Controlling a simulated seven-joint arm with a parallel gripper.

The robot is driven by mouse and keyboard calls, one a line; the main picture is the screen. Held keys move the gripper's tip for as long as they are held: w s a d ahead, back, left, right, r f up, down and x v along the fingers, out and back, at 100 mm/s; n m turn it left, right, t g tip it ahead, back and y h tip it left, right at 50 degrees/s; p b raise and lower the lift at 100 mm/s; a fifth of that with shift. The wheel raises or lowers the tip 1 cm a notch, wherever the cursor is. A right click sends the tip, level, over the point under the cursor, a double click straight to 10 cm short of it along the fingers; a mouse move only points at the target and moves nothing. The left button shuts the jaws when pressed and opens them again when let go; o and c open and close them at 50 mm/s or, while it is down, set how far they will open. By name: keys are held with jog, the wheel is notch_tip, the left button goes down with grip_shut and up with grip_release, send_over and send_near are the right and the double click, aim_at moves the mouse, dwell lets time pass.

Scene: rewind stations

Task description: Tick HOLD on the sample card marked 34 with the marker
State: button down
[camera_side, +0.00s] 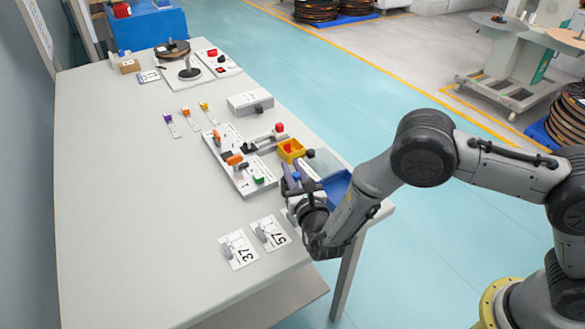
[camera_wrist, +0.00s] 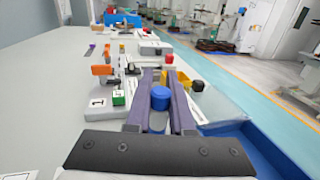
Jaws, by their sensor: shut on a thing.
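My gripper (camera_side: 291,180) is above the right edge of the table, its dark fingers also showing in the wrist view (camera_wrist: 160,92). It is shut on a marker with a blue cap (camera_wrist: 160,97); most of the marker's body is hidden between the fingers. Two sample cards lie at the near end of the table, one marked 37 (camera_side: 235,252) and one marked 57 (camera_side: 268,235). A pale card edge (camera_side: 290,217) shows beside my wrist, mostly hidden, and its number cannot be read. No card reading 34 is visible.
A white board with coloured clamps (camera_side: 245,183) lies left of my gripper, with a yellow bin (camera_side: 291,149) beyond. A blue tray (camera_side: 338,187) is at the table's right edge. A grey box (camera_side: 248,101) stands farther back. The table's left half is clear.

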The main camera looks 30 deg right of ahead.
jog(key=shift+f, duration=0.1)
dwell(0.3)
notch_tip(320, 180, up, 7)
dwell(0.9)
dwell(0.5)
jog(key=shift+f, duration=2.9)
jog(key=shift+f, duration=0.6)
jog(key=shift+r, duration=0.1)
notch_tip(320, 180, up, 7)
dwell(0.4)
